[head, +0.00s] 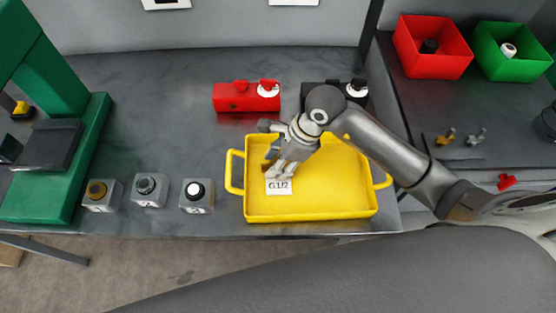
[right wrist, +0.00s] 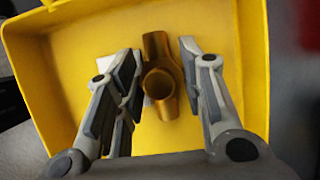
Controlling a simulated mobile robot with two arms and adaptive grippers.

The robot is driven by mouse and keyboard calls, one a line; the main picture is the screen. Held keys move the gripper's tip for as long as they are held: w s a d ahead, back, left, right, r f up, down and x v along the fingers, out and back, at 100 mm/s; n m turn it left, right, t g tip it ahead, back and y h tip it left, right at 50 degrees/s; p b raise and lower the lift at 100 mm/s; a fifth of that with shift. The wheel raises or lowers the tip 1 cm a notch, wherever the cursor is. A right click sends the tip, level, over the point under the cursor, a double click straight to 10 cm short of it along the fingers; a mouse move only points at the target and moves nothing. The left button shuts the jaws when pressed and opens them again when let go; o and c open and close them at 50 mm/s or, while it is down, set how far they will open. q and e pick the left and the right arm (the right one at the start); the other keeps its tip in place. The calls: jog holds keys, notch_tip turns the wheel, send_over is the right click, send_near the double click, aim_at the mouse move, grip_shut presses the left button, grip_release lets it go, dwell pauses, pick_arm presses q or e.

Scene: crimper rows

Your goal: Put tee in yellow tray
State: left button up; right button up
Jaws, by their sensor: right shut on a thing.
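The yellow tray (head: 335,195) stands on the grey bench in the middle of the head view. A white card marked G1/2 (head: 279,188) shows on its floor. My right gripper (head: 273,168) reaches down into the tray's left part. In the right wrist view the brass tee (right wrist: 168,106) sits between the fingers of my right gripper (right wrist: 159,60), with the yellow tray (right wrist: 220,22) around and behind it. The gripper is shut on the tee. Whether the tee touches the tray floor I cannot tell. In the head view the gripper hides the tee. My left gripper is not in view.
Three grey blocks with round parts (head: 149,189) stand left of the tray. A red block (head: 240,97) and a black block (head: 318,95) stand behind it. A green press (head: 70,150) is at left. Red (head: 432,60) and green (head: 510,62) bins and small fittings (head: 446,137) are at right.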

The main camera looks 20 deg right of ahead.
jog(key=o, duration=1.1)
jog(key=shift+r+p, duration=0.15)
jog(key=shift+p, duration=0.2)
jog(key=b+v, duration=0.2)
jog(key=v, duration=1)
